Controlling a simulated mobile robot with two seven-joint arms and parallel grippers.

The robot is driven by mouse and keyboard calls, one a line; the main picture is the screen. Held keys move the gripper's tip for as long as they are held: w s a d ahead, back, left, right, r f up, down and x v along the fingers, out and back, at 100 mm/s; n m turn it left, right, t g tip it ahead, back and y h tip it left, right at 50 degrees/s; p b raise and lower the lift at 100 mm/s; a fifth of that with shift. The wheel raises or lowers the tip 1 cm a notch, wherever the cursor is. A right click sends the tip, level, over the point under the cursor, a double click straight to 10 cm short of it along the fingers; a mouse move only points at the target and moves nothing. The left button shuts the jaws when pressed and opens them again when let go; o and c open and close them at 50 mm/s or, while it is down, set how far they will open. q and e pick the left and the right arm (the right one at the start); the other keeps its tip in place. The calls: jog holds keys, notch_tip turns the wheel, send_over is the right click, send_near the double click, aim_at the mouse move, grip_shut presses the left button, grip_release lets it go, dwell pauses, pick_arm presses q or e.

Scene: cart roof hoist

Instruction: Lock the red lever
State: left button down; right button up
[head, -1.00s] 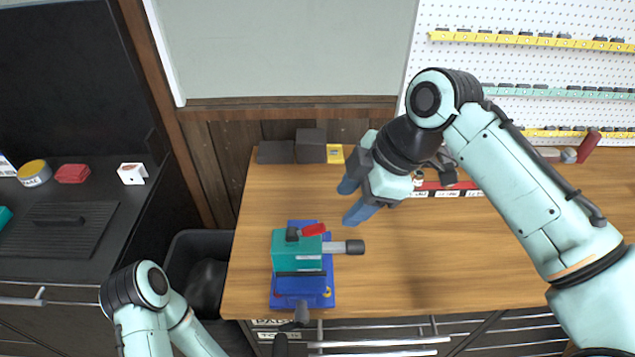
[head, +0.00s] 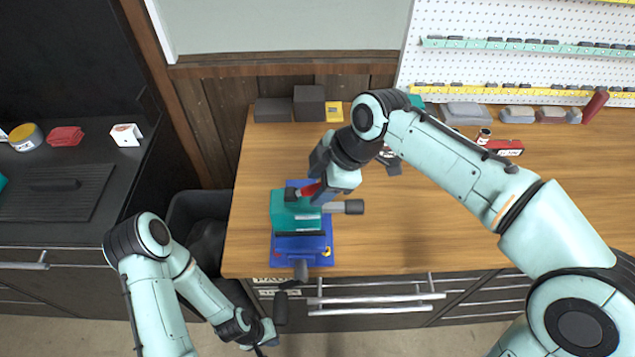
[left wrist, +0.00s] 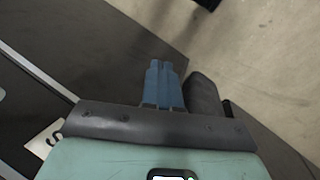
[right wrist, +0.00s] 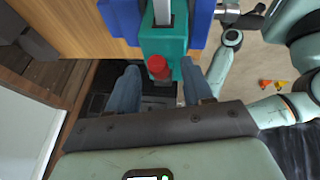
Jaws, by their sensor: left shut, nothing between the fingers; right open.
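The red lever (head: 309,190) sits on top of a teal vise (head: 288,213) with a blue base (head: 318,258) on the wooden bench. In the right wrist view the lever's red end (right wrist: 157,68) lies between my spread fingers, near their tips. My right gripper (head: 319,182) is open at the lever and partly covers it in the head view. I cannot tell whether a finger touches it. My left gripper (head: 264,338) is low in front of the bench, away from the vise. In the left wrist view its blue fingers (left wrist: 163,82) are shut and empty.
A grey-ended bar (head: 346,207) sticks out right of the vise. Dark blocks (head: 309,103) and a yellow box (head: 334,111) stand at the back. A dark bin (head: 190,215) is left of the bench. The bench's right middle is clear.

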jog(key=shift+w+a+f, duration=0.15)
jog(key=shift+w+f, duration=0.05)
jog(key=shift+f, duration=0.25)
pick_arm(q)
jog(key=shift+w, duration=0.1)
pick_arm(e)
jog(key=shift+c, duration=0.4)
